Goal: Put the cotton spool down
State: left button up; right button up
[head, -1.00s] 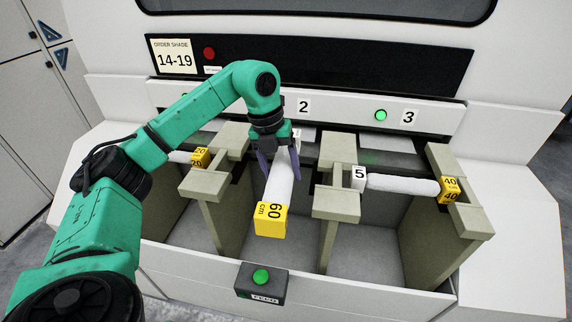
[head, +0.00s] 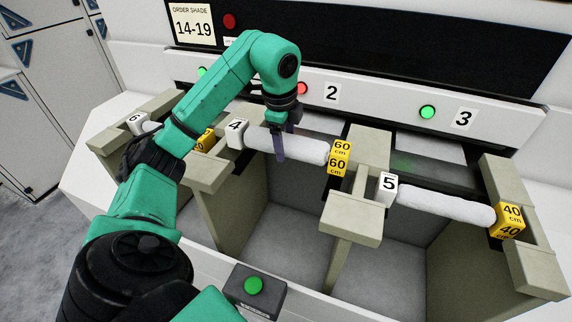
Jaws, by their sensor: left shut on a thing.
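The white cotton spool (head: 310,151) has a white end block marked 4 (head: 236,133) and a yellow end block marked 60 cm (head: 338,158). My left gripper (head: 280,147) is shut on it from above, near its middle. The spool lies crosswise over the middle bay, its ends beside the beige rests on either side. I cannot tell if its ends touch the rests. My right gripper is not in view.
Another spool (head: 440,203), with ends marked 5 and 40, spans the right bay. A spool end marked 6 (head: 136,123) shows at left, partly hidden by my arm. A green button box (head: 254,288) is at the front. Beige dividers (head: 352,215) separate the bays.

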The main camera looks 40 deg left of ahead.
pick_arm(q)
notch_tip(320, 180, down, 6)
jog(key=shift+p, duration=0.3)
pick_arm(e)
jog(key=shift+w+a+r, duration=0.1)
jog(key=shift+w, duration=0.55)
pick_arm(q)
jog(key=o, duration=1.5)
jog(key=shift+o, duration=0.2)
jog(key=r, duration=0.4)
jog(key=s+r, duration=0.1)
jog(key=r, duration=0.2)
jog(key=shift+d+r, duration=0.1)
jog(key=shift+d, duration=0.1)
jog(key=r+p, duration=0.1)
jog(key=r, duration=0.1)
jog(key=s+r+p, duration=0.1)
jog(key=r, duration=0.1)
jog(key=shift+s+d+r, duration=0.1)
jog(key=shift+d+r, duration=0.1)
jog(key=shift+r, duration=0.2)
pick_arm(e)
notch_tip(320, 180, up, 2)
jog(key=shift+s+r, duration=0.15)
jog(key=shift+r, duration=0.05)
